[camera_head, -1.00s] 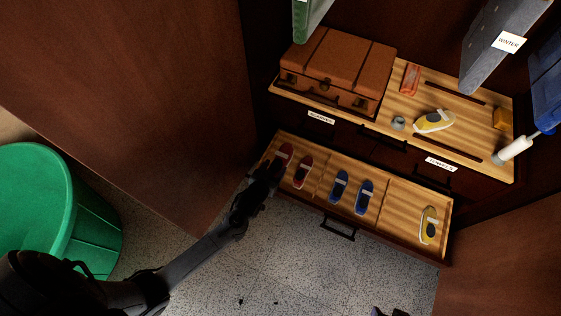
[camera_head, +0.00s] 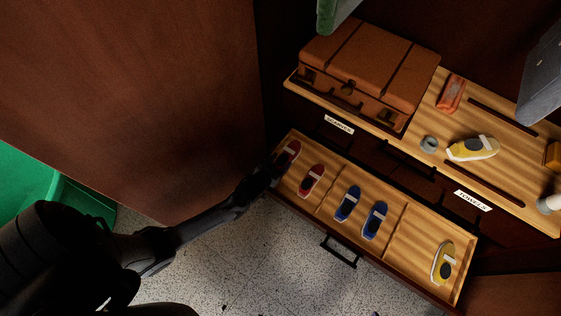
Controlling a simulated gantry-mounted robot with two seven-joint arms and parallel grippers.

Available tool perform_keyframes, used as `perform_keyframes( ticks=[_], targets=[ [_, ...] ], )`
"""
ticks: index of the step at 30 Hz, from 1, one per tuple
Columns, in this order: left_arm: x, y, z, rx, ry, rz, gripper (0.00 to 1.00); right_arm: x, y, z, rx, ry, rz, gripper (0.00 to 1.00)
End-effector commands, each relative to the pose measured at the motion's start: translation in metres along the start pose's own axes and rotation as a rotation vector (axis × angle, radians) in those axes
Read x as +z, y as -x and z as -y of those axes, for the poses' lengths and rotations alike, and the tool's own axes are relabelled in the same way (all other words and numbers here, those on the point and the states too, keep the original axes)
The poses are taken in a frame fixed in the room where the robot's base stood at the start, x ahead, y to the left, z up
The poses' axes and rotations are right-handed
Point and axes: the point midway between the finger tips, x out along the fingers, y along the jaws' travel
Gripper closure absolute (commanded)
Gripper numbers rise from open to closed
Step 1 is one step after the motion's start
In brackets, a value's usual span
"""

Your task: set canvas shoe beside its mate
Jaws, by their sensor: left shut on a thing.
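A red canvas shoe (camera_head: 290,151) with a pale strap is at the left end of the open drawer (camera_head: 412,222). My left gripper (camera_head: 272,170) is shut on its near end, which the fingers hide. I cannot tell whether this shoe rests on the drawer floor. A second red shoe (camera_head: 311,181) lies just right of it in the same compartment. Two blue shoes (camera_head: 347,204) lie side by side in the middle compartment. A single yellow shoe (camera_head: 443,263) lies in the right compartment. Another yellow shoe (camera_head: 473,148) lies on the shelf above. My right gripper is out of view.
The shelf (camera_head: 507,197) above carries a brown suitcase (camera_head: 370,72), an orange-red item (camera_head: 451,94) and a small grey round object (camera_head: 429,144). A brown door panel (camera_head: 130,100) stands left of my arm. A green bin (camera_head: 75,205) is at the left edge. Speckled floor (camera_head: 270,270) lies clear in front.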

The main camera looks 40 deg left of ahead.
Motion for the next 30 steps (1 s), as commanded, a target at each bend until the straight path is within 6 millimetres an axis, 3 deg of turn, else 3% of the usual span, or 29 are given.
perform_keyframes(
  ticks=[10,30],
  targets=[
    [-0.001,0.0,0.0,0.0,0.002,-0.003,0.72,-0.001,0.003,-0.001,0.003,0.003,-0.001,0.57],
    [0.051,-0.021,-0.001,0.0,0.002,-0.003,0.72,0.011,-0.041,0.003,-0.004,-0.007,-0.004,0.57]
  ],
)
